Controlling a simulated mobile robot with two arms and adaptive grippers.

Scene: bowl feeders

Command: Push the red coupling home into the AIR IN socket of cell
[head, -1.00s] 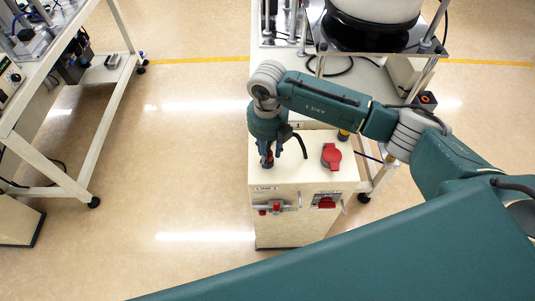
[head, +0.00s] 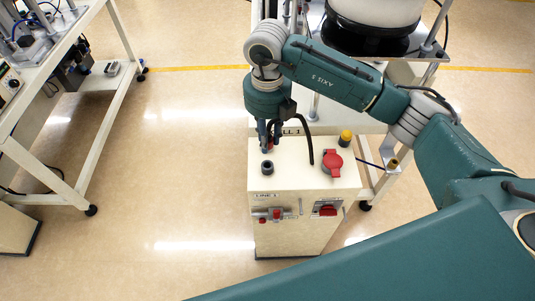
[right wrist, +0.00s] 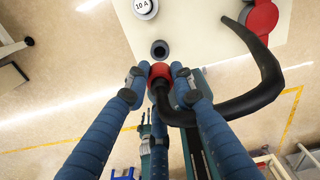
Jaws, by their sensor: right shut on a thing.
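My right gripper (head: 268,143) is shut on the red coupling (right wrist: 160,72), which has a thick black hose (right wrist: 265,85) curving off to the right in the right wrist view. The coupling is mostly hidden by the fingers in the head view. A dark round socket (head: 267,168) stands open on top of the cream cabinet (head: 300,180); it also shows in the right wrist view (right wrist: 160,49), just beyond the coupling. Coupling and socket are apart. No AIR IN lettering is readable. My left gripper is not in view.
A red capped outlet (head: 332,162) sits right of the socket, with a yellow-topped part (head: 345,138) behind it. A bowl feeder (head: 375,25) stands behind the cabinet. A white bench (head: 60,150) is at left, with clear floor between.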

